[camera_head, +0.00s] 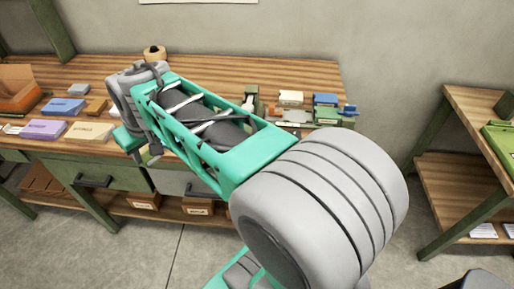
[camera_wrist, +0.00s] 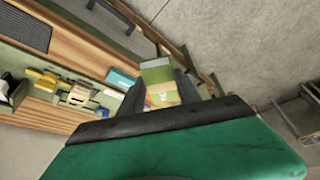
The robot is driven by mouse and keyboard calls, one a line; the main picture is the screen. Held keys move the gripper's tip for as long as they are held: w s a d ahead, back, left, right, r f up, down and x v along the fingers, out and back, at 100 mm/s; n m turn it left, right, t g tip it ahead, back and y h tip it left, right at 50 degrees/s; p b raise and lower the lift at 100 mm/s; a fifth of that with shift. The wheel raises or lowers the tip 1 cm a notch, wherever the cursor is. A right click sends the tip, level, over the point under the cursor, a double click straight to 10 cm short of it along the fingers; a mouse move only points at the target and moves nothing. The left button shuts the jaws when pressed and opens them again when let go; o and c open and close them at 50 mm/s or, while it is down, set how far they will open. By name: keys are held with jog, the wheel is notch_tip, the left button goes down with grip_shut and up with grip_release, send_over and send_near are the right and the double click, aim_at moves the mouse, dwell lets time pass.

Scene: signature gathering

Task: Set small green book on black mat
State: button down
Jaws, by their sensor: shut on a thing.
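In the wrist view my gripper (camera_wrist: 160,90) is shut on a small green book (camera_wrist: 157,72), which shows between the two dark fingers. A paler green and tan face with a small white mark shows on its near side. A dark ribbed mat (camera_wrist: 25,28) lies on the wooden tabletop at the upper left of the wrist view, apart from the book. In the head view my arm crosses in front of the workbench; the held book cannot be made out there, and the mat is not clearly visible, probably behind my arm.
A side table (camera_head: 470,105) stands right.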

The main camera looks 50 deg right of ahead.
jog(key=s+d+n+y+b, duration=0.1)
jog(key=s+d+n, duration=0.1)
jog(key=s+d, duration=0.35)
jog(key=s+d+n+b, duration=0.1)
jog(key=s+d, duration=0.1)
jog(key=d, duration=0.6)
jog(key=s+d+n+g+y+b, duration=0.1)
jog(key=s+d+n, duration=0.1)
jog(key=s+d, duration=0.35)
jog(key=s+d+n+y+b, duration=0.1)
jog(key=s+d+n, duration=0.15)
jog(key=s, duration=0.55)
jog(key=shift+m, duration=0.25)
jog(key=w+d+f+b, duration=0.2)
jog(key=w+f, duration=0.2)
jog(key=w+d+f+b, duration=0.1)
jog(key=w+d+f, duration=0.1)
jog(key=w+f, duration=0.1)
jog(key=w+d+f+b, duration=0.2)
jog(key=w+f, duration=0.2)
jog(key=w, duration=0.1)
jog(key=shift+w+f+b, duration=0.1)
jog(key=shift+f+b, duration=0.2)
jog(key=shift+f, duration=0.2)
jog(key=shift+f, duration=0.1)
jog(key=shift+f, duration=0.15)
jog(key=c, duration=0.8)
grip_release()
jog(key=shift+c, duration=0.2)
